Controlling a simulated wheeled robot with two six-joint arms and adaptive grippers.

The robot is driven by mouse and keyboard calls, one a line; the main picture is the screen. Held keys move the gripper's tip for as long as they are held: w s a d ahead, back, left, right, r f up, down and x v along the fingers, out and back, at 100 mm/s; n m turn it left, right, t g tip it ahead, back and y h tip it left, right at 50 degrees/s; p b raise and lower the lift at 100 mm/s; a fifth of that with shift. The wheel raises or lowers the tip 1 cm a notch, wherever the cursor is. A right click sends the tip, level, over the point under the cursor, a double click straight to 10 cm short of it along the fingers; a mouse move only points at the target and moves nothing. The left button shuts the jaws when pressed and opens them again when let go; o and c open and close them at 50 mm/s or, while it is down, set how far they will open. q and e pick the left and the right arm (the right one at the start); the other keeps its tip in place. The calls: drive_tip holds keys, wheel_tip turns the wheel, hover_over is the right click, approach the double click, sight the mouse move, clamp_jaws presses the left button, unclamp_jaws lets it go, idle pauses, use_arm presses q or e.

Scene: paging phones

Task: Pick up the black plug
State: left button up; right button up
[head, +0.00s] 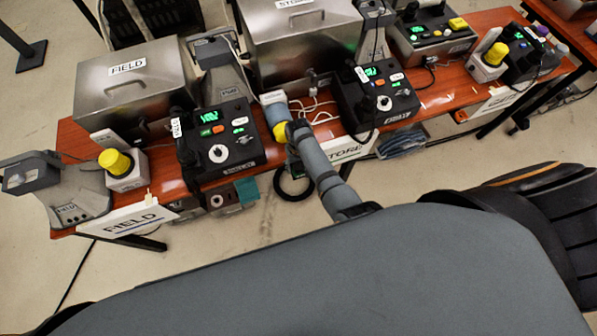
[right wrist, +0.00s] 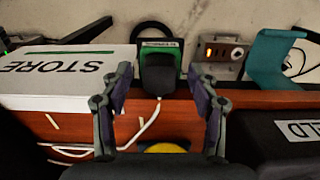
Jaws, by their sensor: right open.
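A black block with a greenish top and a white cord, which looks like the black plug (right wrist: 158,78), is at the red-brown table's front edge in the right wrist view. It lies between the fingertips of my right gripper (right wrist: 160,80), which is open. I cannot tell whether the fingers touch it. In the head view my right gripper (head: 292,150) reaches down at the table edge left of the STORE sign, and I cannot make out the plug there. My left gripper is not in view.
The STORE sign (right wrist: 60,72) is close beside the fingers. A black phone unit (head: 220,140) and metal boxes (head: 130,88) crowd the table (head: 160,165). A teal piece (head: 247,190) and a black ring (head: 292,191) are below the edge.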

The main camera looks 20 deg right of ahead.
drive_tip(key=c, duration=1.3)
drive_tip(key=shift+o, duration=0.2)
drive_tip(key=shift+r+p, duration=0.2)
drive_tip(key=shift+p, duration=0.1)
